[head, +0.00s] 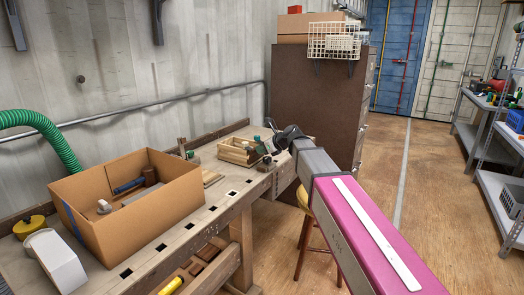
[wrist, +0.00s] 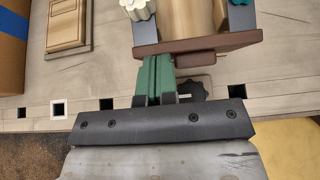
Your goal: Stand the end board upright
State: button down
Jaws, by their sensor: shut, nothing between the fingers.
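A brown board (wrist: 198,44) lies across the near end of a wooden piece with dark sides in the wrist view; I cannot tell for sure whether it is the end board. A small brown block (wrist: 195,58) shows at its near edge. My gripper (wrist: 155,62) has green fingers, shut together and empty. Their tips are at the near edge of the brown board; whether they touch is unclear. In the head view my gripper (head: 264,147) is at the right end of the workbench, beside a light wooden box (head: 236,151). My arm partly hides that area.
The workbench (head: 185,222) carries a cardboard box (head: 150,215) with tools at the left. A flat wooden panel (wrist: 70,24) lies left of my gripper. A black star knob (wrist: 192,90) is close to the right of my fingers. A brown cabinet (head: 318,95) stands behind.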

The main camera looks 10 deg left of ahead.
jog(key=shift+w+a+r, duration=0.25)
jog(key=shift+a, duration=0.3)
jog(key=shift+w+a+r, duration=0.2)
jog(key=shift+w+a, duration=0.05)
jog(key=shift+a, duration=0.3)
jog(key=d, duration=0.1)
jog(key=s+d, duration=0.1)
jog(key=d, duration=0.2)
jog(key=shift+s, duration=0.4)
jog(key=s+d+r, duration=0.2)
jog(key=d+r, duration=0.4)
jog(key=s+d+f+n+g+h, duration=0.1)
jog(key=s+d+f+n+h, duration=0.3)
jog(key=d+f, duration=0.5)
jog(key=s+d+f+n+h, duration=0.25)
jog(key=d+f+n, duration=0.35)
jog(key=f, duration=0.7)
jog(key=s+d+f+n+g+h, duration=0.3)
jog(key=s+d+f+n+h, duration=0.1)
jog(key=s+d+f+n, duration=0.8)
notch_tip(320, 180, down, 4)
jog(key=shift+s+d+r+h, duration=0.15)
jog(key=shift+s+d+h, duration=0.2)
jog(key=shift+s+d, duration=0.85)
